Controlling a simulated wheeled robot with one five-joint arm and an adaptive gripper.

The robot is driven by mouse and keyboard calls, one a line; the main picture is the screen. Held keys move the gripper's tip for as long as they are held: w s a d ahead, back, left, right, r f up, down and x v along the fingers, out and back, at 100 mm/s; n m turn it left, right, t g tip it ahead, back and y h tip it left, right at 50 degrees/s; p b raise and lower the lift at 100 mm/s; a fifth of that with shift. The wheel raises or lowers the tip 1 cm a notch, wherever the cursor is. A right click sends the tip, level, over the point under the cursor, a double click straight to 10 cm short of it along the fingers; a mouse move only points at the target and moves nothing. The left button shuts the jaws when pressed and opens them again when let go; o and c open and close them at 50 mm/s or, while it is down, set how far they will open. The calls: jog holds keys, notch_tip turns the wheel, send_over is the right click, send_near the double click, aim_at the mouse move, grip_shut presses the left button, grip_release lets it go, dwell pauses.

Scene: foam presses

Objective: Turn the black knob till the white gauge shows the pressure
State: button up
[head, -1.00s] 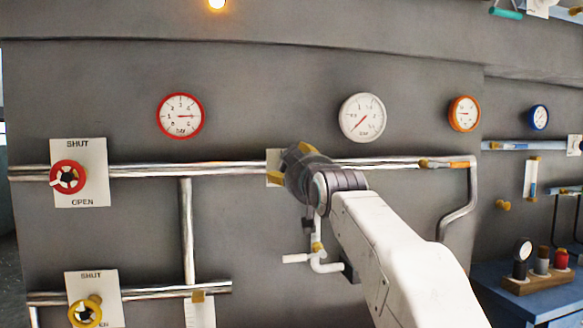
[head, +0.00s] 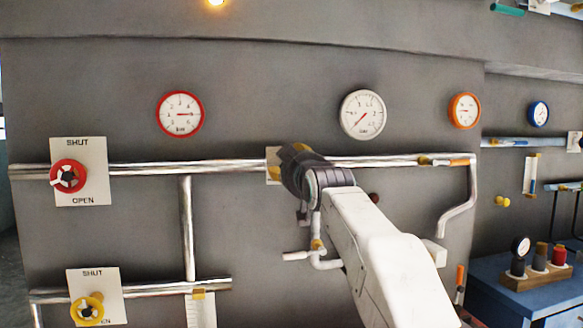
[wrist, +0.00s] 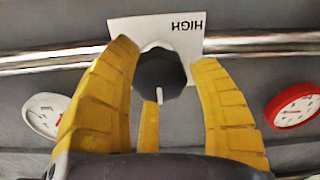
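The black knob (wrist: 160,74) is faceted with a white pointer mark, on a white plate (wrist: 188,24) whose word HIGH appears upside down in the wrist view. My gripper (wrist: 165,62) is open, its yellow fingers on either side of the knob with a gap visible at least on the right. In the head view my gripper (head: 290,160) hides the knob and covers most of its plate. The white gauge (head: 363,114) hangs above and right of my gripper, its needle pointing to the lower left. It also shows at the left of the wrist view (wrist: 44,112).
A red gauge (head: 180,114) and an orange gauge (head: 464,111) hang on the wall. A red valve wheel (head: 68,176) and a yellow one (head: 87,309) are at the left. A metal pipe (head: 225,166) runs behind my gripper. A blue bench (head: 500,285) stands at the right.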

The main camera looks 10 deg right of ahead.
jog(key=shift+r, duration=0.1)
jog(key=c, duration=0.8)
jog(key=shift+r+m, duration=0.1)
jog(key=shift+m, duration=0.2)
jog(key=m, duration=0.2)
jog(key=shift+s+r+m+p, duration=0.1)
jog(key=shift+m+p, duration=0.2)
jog(key=shift+m, duration=0.1)
jog(key=m, duration=0.3)
jog(key=shift+d+m+p, duration=0.1)
jog(key=shift+m+p, duration=0.2)
jog(key=m+p, duration=0.1)
jog(key=m, duration=1.1)
jog(key=shift+d+m, duration=0.1)
jog(key=shift+m, duration=0.2)
jog(key=shift+c, duration=0.2)
jog(key=shift+f, duration=0.2)
